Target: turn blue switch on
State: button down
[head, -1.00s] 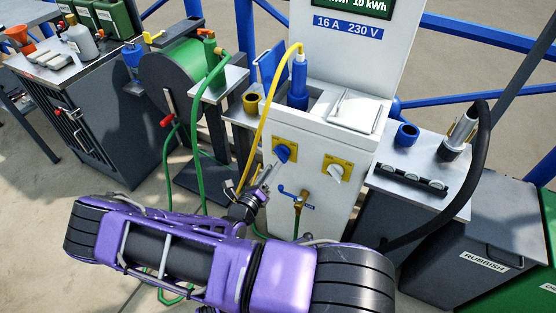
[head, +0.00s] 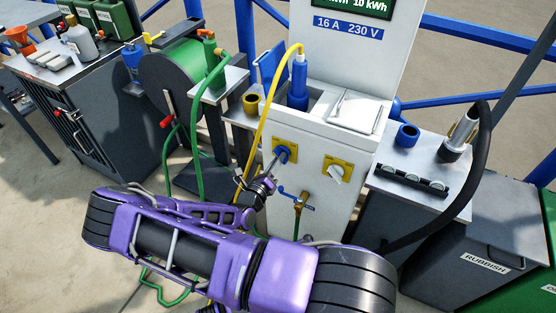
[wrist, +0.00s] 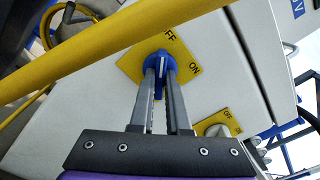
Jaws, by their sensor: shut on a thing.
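The blue switch (head: 283,153) is a rotary knob on a yellow plate on the front of the white power pedestal (head: 318,200). In the wrist view the blue knob (wrist: 160,67) sits between my fingertips, and the plate (wrist: 183,62) reads OFF above it and ON at its right. The knob's white mark lies roughly along my fingers, nearer the OFF lettering than ON. My gripper (head: 274,160) is shut on the knob, one finger on each side. The fingers hide the lower part of the plate.
A white switch (head: 337,173) on another yellow plate is to the right. A yellow cable (head: 262,110) hangs left of the blue switch and crosses close in front of the wrist view (wrist: 110,45). A blue-handled tap (head: 298,200) is below.

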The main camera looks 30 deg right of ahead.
jog(key=shift+r+m+p, duration=0.1)
jog(key=shift+m+p, duration=0.2)
jog(key=shift+p, duration=0.05)
jog(key=shift+w+m+p, duration=0.1)
jog(key=shift+m+p, duration=4.4)
jog(key=shift+m, duration=4.1)
jog(key=c, duration=0.9)
grip_release()
